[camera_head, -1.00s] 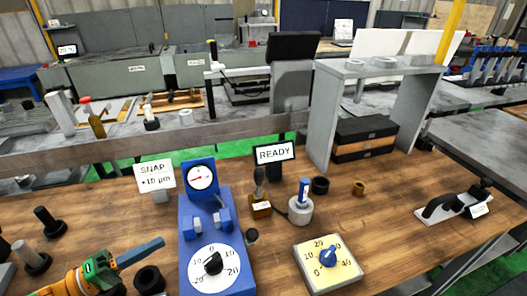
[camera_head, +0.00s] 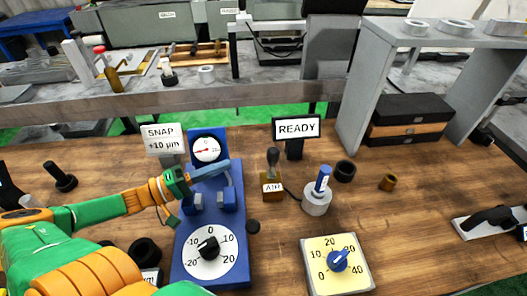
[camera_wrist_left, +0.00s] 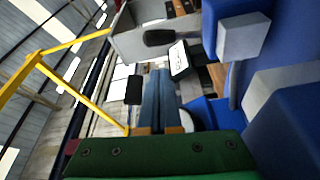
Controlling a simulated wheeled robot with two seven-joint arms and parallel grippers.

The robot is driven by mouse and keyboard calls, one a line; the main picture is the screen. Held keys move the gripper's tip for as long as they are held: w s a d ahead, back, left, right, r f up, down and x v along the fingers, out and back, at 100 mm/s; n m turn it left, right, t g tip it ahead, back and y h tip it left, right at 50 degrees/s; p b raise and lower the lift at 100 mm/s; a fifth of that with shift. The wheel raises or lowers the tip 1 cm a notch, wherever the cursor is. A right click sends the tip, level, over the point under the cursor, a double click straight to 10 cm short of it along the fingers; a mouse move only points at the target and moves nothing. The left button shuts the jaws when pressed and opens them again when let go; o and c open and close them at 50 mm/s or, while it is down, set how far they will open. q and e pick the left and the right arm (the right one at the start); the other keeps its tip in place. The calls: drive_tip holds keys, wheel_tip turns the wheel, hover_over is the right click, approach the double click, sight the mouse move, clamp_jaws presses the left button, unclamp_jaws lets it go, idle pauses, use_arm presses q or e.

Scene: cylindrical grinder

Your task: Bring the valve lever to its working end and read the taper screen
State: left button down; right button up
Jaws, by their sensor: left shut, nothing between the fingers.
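The valve is a small brass block marked AIR (camera_head: 271,187) with a black-knobbed lever (camera_head: 272,158) that stands roughly upright. In the left wrist view the lever (camera_wrist_left: 160,38) lies beyond the fingertips. The taper screen (camera_head: 297,128) stands behind the valve and reads READY. My left gripper (camera_head: 226,166) is shut and empty, with its blue fingers in front of the blue gauge stand, left of the lever and apart from it. The fingers also show in the left wrist view (camera_wrist_left: 160,75). My right gripper is out of view.
The blue gauge stand (camera_head: 215,270) has a dial and a numbered knob. A SNAP +10 µm sign (camera_head: 163,139) stands behind it. A yellow dial plate (camera_head: 362,277) lies in front.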

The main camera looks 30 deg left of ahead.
use_arm(q)
drive_tip(key=b+x, duration=0.1)
drive_tip(key=x, duration=1)
drive_tip(key=shift+w+d+b, duration=0.25)
drive_tip(key=shift+w+b, duration=0.1)
drive_tip(key=shift+b, duration=0.05)
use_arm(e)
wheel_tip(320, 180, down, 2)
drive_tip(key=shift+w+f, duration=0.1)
use_arm(q)
drive_tip(key=s+d+p, duration=0.2)
drive_tip(key=shift+s, duration=0.25)
approach(268, 159)
drive_tip(key=shift+x, duration=0.95)
drive_tip(key=shift+w+a, duration=0.1)
drive_tip(key=shift+a, duration=0.1)
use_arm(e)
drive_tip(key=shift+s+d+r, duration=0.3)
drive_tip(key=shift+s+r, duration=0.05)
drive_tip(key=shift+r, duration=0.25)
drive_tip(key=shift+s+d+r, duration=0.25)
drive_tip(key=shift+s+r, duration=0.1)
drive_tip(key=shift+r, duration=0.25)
